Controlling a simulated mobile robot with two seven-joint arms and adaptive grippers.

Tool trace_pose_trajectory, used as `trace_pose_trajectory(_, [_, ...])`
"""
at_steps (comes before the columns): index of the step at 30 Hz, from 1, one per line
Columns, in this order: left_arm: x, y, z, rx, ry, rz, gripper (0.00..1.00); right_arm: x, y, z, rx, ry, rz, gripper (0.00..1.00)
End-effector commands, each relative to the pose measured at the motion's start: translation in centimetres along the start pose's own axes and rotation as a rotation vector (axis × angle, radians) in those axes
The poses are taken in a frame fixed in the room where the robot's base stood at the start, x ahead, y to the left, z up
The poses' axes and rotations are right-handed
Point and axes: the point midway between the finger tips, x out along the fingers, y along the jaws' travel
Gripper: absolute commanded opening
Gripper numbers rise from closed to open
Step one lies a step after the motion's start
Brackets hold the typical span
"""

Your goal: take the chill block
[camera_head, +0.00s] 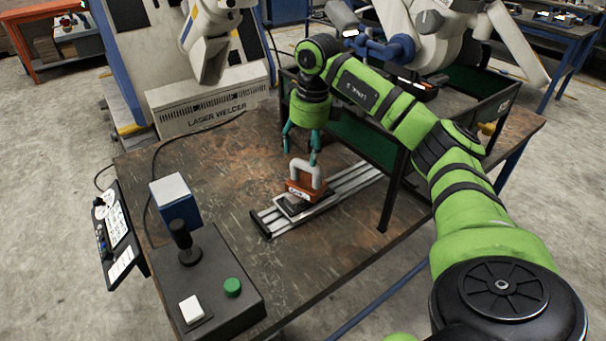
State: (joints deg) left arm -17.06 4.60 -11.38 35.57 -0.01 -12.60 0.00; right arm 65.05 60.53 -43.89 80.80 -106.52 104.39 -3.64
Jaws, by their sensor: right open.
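The chill block appears to be the orange-brown block (304,185) with a pale U-shaped handle (306,169) on top. It sits on a silver slotted rail (346,184) on the worn brown table, with a small dark plate (291,206) at its near left side. My right gripper (301,148) points down just above and behind the handle. Its teal fingers are apart with nothing between them. One fingertip overlaps the handle's top in the picture; I cannot tell whether they touch. My left gripper is out of view.
A dark control box (225,304) with a joystick, a green button and a white button stands at the near left. A dark frame with green panels (361,137) stands close behind and right of the rail. A laser welder (212,104) is at the back. The table left of the rail is clear.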

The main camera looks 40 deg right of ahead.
Motion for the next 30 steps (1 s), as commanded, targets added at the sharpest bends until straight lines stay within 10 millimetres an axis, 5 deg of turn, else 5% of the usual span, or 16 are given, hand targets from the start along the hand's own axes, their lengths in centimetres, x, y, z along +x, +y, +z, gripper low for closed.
trace_pose_trajectory(12, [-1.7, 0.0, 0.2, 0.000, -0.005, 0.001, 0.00, 5.4, -0.1, -0.6, -0.003, 0.000, 0.004, 0.65])
trace_pose_trajectory(22, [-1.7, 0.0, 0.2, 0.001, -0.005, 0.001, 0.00, 6.3, 0.0, -0.6, -0.004, -0.003, 0.004, 0.65])
trace_pose_trajectory(27, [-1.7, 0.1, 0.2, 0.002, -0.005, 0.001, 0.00, 6.2, 0.0, -0.6, -0.004, -0.003, 0.004, 0.00])
trace_pose_trajectory(30, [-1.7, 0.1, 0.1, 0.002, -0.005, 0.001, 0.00, 6.2, 0.0, -0.6, -0.003, -0.003, 0.004, 0.00])
